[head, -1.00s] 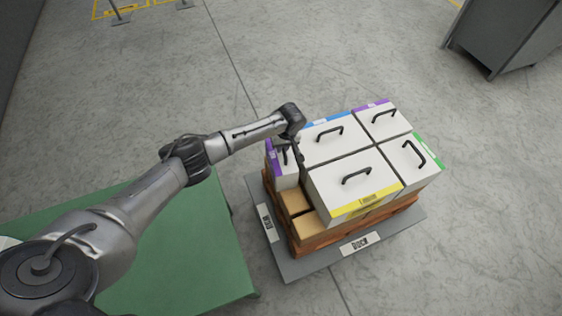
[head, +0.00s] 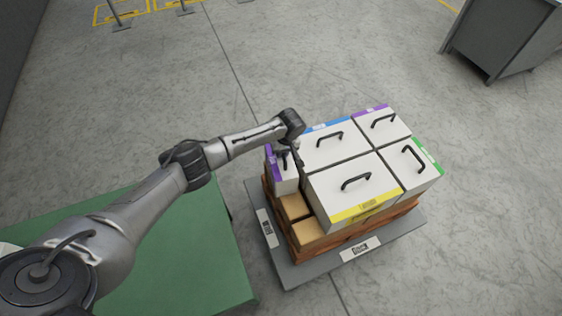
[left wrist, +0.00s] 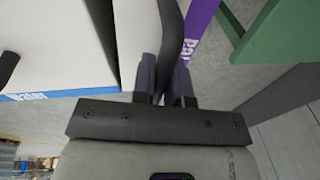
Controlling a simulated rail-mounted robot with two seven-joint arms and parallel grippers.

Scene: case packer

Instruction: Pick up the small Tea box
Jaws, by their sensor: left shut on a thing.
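The small Tea box (head: 286,184) is a narrow white box with a purple band and a black top handle. It stands at the left end of the pallet load in the head view. In the left wrist view its white top (left wrist: 137,35) and purple band show, the lettering partly hidden. My left gripper (left wrist: 166,78) is above it, its two fingers closed on the black handle (left wrist: 172,40). In the head view the left gripper (head: 297,152) is partly hidden by its own wrist. The box still rests among the others. My right gripper is not in view.
Larger white boxes with blue, yellow (head: 352,188), green and purple bands stand close on its right. Brown cartons (head: 306,231) lie below, on a wooden pallet over a grey base (head: 290,272). A green table (head: 190,260) is at left. A grey cabinet (head: 500,40) stands at upper right.

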